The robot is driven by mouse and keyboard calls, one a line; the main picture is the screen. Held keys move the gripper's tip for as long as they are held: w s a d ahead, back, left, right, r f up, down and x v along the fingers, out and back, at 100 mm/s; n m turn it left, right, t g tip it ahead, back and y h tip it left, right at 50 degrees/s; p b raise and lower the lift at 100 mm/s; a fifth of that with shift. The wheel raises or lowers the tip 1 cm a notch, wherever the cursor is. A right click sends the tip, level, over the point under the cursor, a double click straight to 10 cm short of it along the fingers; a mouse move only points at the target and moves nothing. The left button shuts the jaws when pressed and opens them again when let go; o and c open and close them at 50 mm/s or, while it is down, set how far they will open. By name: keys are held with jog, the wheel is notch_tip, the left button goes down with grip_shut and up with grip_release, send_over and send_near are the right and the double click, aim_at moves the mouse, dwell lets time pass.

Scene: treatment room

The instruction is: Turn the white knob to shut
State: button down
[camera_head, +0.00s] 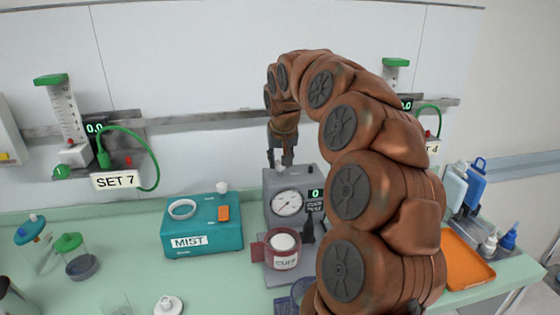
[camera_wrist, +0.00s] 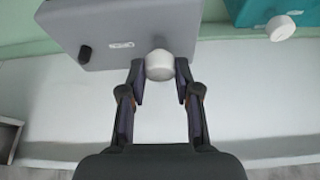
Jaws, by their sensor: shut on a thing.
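A white knob (camera_wrist: 159,65) sits on a grey box (camera_wrist: 100,30) in the wrist view. My gripper (camera_wrist: 160,72) has one finger on each side of this knob and is shut on it. In the head view my gripper (camera_head: 281,160) reaches down to the top of the grey box (camera_head: 278,184), which bears a round gauge (camera_head: 287,203) and a green "0" display (camera_head: 315,194). The held knob is not clearly visible there. A second white knob (camera_head: 222,187) is on the teal MIST box (camera_head: 182,225); it also shows in the wrist view (camera_wrist: 280,28).
A red CUFF container (camera_head: 283,261) stands in front of the grey box. Wall flowmeters with green hoses (camera_head: 132,135) hang behind the counter (camera_head: 130,276). An orange tray (camera_head: 465,262) and bottles stand at the right. My arm hides part of the counter.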

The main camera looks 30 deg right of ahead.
jog(key=n+y, duration=0.1)
jog(key=n, duration=0.1)
jog(key=n+y+p, duration=0.1)
jog(key=n, duration=0.2)
jog(key=shift+d+r+n, duration=0.1)
jog(key=shift+r+n, duration=0.05)
jog(key=shift+n, duration=0.15)
jog(key=shift+n+y+p, duration=0.45)
jog(key=shift+n+y, duration=0.45)
jog(key=shift+n, duration=1.1)
jog(key=c, duration=0.8)
grip_release()
jog(key=shift+c, duration=0.2)
jog(key=shift+d, duration=0.1)
jog(key=v, duration=1.1)
jog(key=shift+s+r, duration=0.2)
jog(key=shift+r, duration=0.15)
